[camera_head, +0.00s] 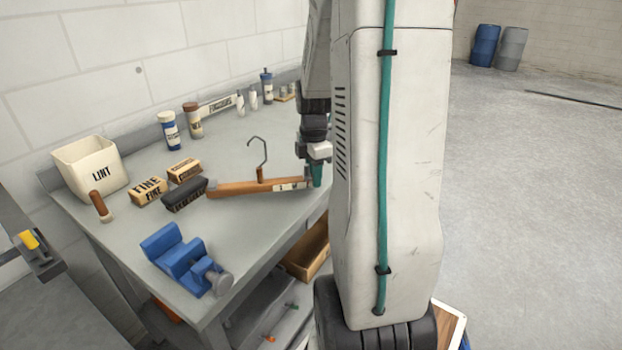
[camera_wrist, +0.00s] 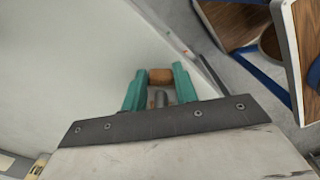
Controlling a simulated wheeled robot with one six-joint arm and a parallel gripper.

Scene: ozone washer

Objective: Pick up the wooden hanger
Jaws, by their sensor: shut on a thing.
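The wooden hanger (camera_head: 235,187) has a brown bar, a pale label near its right end and a metal hook that points up. It is at the right part of the grey table in the head view. My gripper (camera_head: 317,174) is at the hanger's right end. In the wrist view my gripper (camera_wrist: 160,80) has its teal fingers shut on a brown wooden piece of the hanger (camera_wrist: 160,75). Most of the hanger is out of the wrist view. I cannot tell whether the bar touches the table.
On the table (camera_head: 120,222) a black brush (camera_head: 185,193) lies close to the hanger's left end. Labelled wooden blocks (camera_head: 148,191), a white LINT bin (camera_head: 90,165) and a blue vise (camera_head: 182,258) stand nearby. Bottles line the back. Open floor (camera_head: 530,190) lies right.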

